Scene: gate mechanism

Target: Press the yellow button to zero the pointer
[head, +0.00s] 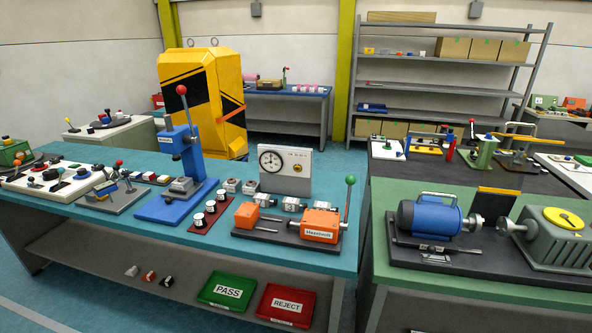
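A dial gauge (271,161) with a white round face and a dark pointer is set in an upright grey-white panel (301,158) at the back of the blue-green workbench. The pointer's exact reading is too small to tell. A small yellowish spot (297,168) shows on the panel to the right of the dial; it looks like a button, but I cannot be sure. Neither of my grippers is in view.
An orange clamp fixture (320,226) with a green-knobbed lever (350,181) stands in front of the panel. Several small metal blocks (291,204) lie between them. A blue press (181,153) with a red-knobbed lever stands to the left. A gap separates this bench from the green bench (455,275).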

